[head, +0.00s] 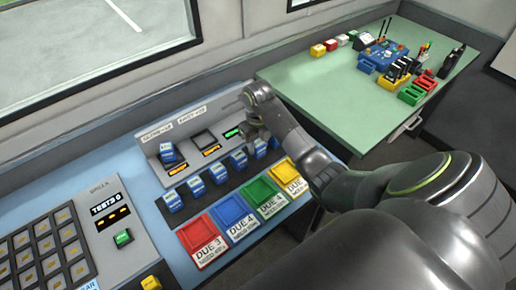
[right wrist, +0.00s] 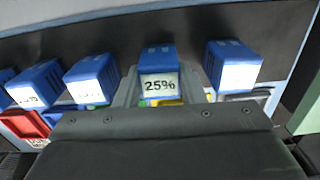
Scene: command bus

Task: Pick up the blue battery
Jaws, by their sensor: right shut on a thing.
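A blue battery with a white label reading "25%" (right wrist: 158,85) stands between the fingers of my right gripper (right wrist: 160,100) in the right wrist view. In the head view my right gripper (head: 254,134) reaches down to the right part of the battery row, shut on this battery (head: 260,149). The gripper and arm partly hide that end of the row. Other blue batteries stand in the row, such as one at its left end (head: 174,201). In the wrist view one battery (right wrist: 234,66) stands to the right of the held one. My left gripper is out of view.
Another blue battery (head: 168,153) sits in the grey panel behind the row. Red (head: 203,240), blue, green and yellow trays lie in front. A keypad console (head: 45,250) stands at left. A green table (head: 335,100) with small objects is at the back right.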

